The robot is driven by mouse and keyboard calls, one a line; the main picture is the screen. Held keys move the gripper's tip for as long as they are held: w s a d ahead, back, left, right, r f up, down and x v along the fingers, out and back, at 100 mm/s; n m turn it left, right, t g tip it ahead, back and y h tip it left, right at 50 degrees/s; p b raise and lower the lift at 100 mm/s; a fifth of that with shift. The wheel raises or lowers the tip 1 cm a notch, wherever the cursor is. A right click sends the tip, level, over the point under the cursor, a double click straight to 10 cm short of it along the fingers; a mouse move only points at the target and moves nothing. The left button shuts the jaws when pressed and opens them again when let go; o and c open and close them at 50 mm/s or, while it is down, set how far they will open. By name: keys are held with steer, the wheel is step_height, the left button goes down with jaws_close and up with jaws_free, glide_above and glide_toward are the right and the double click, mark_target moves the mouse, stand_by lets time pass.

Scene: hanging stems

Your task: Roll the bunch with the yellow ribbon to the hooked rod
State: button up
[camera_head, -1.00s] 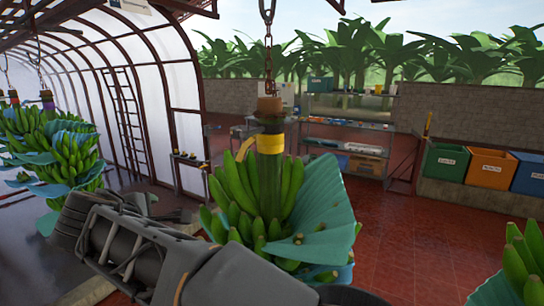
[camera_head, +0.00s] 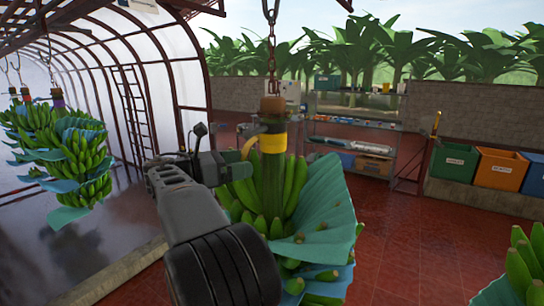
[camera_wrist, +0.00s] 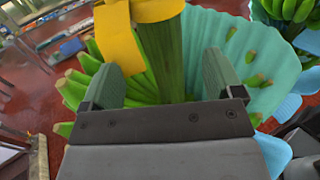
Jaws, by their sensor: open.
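The bunch with the yellow ribbon (camera_head: 272,143) hangs from a chain in the middle of the head view, its green bananas (camera_head: 243,203) partly wrapped in blue-green sheeting. In the wrist view its thick green stem (camera_wrist: 165,62) stands between my two fingers, just below the yellow ribbon (camera_wrist: 122,35). My gripper (camera_wrist: 162,72) is open, with a finger on each side of the stem; whether either touches it I cannot tell. In the head view my arm hides part of the bunch's left side. I cannot make out a hooked rod for certain.
Other wrapped bunches (camera_head: 75,165) hang at the left, and one (camera_head: 522,262) shows at the lower right. A shelf rack (camera_head: 355,145) stands behind. Green (camera_head: 453,162), orange (camera_head: 498,169) and blue bins stand at the right, near a yellow-topped post (camera_head: 436,123). Red floor lies open between.

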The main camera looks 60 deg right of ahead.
mark_target(273, 158)
steer(key=p+x, duration=0.2)
steer(key=x, duration=0.7)
steer(key=shift+s+d, duration=0.15)
steer(key=shift+d, duration=0.05)
